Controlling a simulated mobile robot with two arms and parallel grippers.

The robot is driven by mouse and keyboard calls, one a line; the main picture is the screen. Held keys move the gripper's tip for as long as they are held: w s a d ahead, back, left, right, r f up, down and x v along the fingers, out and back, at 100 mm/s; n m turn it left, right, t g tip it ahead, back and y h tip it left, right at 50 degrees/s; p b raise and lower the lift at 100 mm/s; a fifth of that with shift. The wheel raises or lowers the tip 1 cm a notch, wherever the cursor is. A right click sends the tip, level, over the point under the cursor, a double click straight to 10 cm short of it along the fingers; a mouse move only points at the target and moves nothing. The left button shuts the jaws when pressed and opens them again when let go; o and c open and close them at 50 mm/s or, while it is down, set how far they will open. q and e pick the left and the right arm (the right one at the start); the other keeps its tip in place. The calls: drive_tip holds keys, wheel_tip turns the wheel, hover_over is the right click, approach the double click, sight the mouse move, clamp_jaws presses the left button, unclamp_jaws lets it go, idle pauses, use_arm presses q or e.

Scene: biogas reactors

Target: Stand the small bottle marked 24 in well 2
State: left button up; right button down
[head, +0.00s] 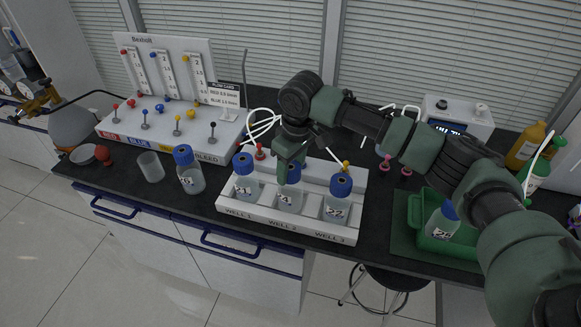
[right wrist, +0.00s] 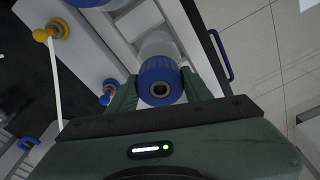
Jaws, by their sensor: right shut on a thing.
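A small clear bottle with a blue cap (head: 289,199) stands upright in well 2, the middle well of the white rack (head: 232,212). Its label is partly blurred and looks like 24. My right gripper (head: 289,168) comes down from above and is shut on this bottle at its cap. In the right wrist view the blue cap (right wrist: 160,82) sits between the two green fingers (right wrist: 160,92). Whether the bottle's base rests on the well floor is hidden by the rack's front. My left gripper is not in view.
Similar bottles stand in well 1 (head: 245,186) and well 3 (head: 337,207), close on both sides. Another bottle (head: 189,178) and an empty beaker (head: 150,167) stand left of the rack. A green tray (head: 413,211) at right holds a tilted bottle (head: 442,222).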

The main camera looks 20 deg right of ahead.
drive_tip(key=shift+f, duration=0.35)
drive_tip(key=c, duration=0.6)
unclamp_jaws()
drive_tip(key=shift+c, duration=0.2)
drive_tip(key=r, duration=0.3)
drive_tip(key=r+b, duration=0.1)
drive_tip(key=r, duration=0.3)
drive_tip(key=s+r+b, duration=0.1)
drive_tip(key=r, duration=0.3)
drive_tip(key=shift+d, duration=0.3)
drive_tip(key=shift+s+r, duration=0.1)
drive_tip(key=shift+r, duration=0.5)
